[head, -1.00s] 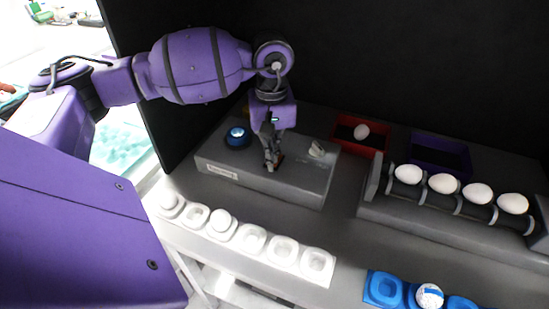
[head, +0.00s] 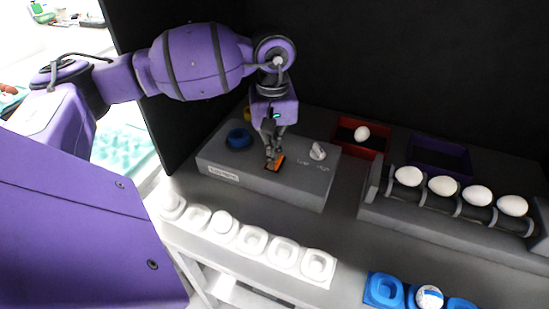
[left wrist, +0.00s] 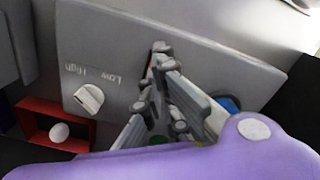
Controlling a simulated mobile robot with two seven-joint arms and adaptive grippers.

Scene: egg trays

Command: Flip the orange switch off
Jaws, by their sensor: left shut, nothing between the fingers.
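The orange switch (head: 277,162) sits on top of the grey control box (head: 225,158), right by my left gripper's fingertips. My left gripper (head: 271,160) points down at the box, shut and empty, with its tips at or just above the switch. I cannot tell whether they touch it. In the left wrist view the shut fingers (left wrist: 160,52) cover most of the switch, and only a thin orange-red sliver shows beside them. My right gripper is not in view.
The box also bears a blue round button (head: 239,138) and a white knob (head: 318,151) marked Low and High. Behind it are a red tray (head: 376,143) with an egg and a purple tray (head: 440,150). White egg cups (head: 253,241) line the front.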

